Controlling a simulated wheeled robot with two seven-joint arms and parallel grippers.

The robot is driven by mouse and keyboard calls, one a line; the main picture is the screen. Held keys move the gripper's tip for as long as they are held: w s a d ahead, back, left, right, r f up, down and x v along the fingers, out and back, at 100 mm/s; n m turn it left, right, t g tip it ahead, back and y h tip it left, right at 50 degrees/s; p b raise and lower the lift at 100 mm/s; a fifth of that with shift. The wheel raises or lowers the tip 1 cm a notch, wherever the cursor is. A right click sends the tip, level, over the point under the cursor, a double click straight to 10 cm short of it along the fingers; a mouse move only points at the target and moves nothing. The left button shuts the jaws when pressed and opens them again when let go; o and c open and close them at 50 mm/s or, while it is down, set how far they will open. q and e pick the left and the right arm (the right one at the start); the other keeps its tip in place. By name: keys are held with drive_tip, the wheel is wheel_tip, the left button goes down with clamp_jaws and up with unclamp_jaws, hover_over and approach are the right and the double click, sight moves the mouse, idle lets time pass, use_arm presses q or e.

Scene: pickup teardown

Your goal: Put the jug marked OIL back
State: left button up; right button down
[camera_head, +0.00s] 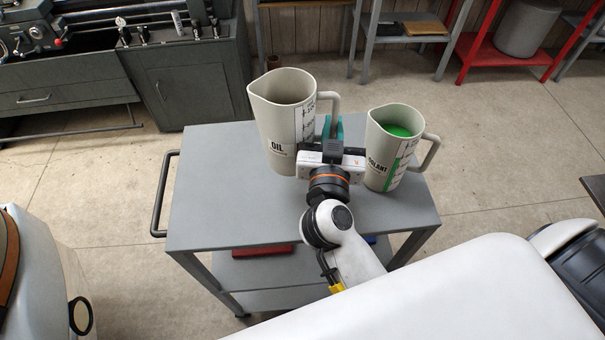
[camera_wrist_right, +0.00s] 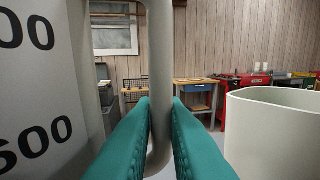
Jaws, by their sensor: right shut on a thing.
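The jug marked OIL (camera_head: 273,125) is a tall beige jug at the back middle of the grey cart top (camera_head: 215,200), upright, with nothing visible inside. Its body also fills the left side of the right wrist view (camera_wrist_right: 42,95). My right gripper (camera_head: 333,130) is at its right side, its teal fingers shut on the jug's handle; the handle (camera_wrist_right: 161,70) stands between both fingers in the right wrist view. I cannot tell whether the jug's base touches the cart. My left gripper is not in view.
A second beige jug with green contents, its label partly hidden, (camera_head: 378,160) stands close to the right of my gripper; its rim shows in the right wrist view (camera_wrist_right: 275,125). The cart's left part is clear. A grey machine cabinet (camera_head: 190,90) stands behind left.

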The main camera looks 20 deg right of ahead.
wheel_tip(320, 180, down, 9)
drive_tip(key=b, duration=0.2)
drive_tip(key=shift+b, duration=0.3)
drive_tip(key=shift+f, duration=0.1)
drive_tip(key=c, duration=1.5)
unclamp_jaws()
drive_tip(key=shift+f, duration=0.15)
drive_tip(key=shift+o, duration=0.2)
drive_tip(key=b+v, duration=0.2)
drive_tip(key=v, duration=0.9)
drive_tip(key=shift+s+a, duration=0.1)
drive_tip(key=shift+s, duration=0.05)
drive_tip(key=shift+s+a, duration=0.15)
drive_tip(key=shift+s, duration=0.2)
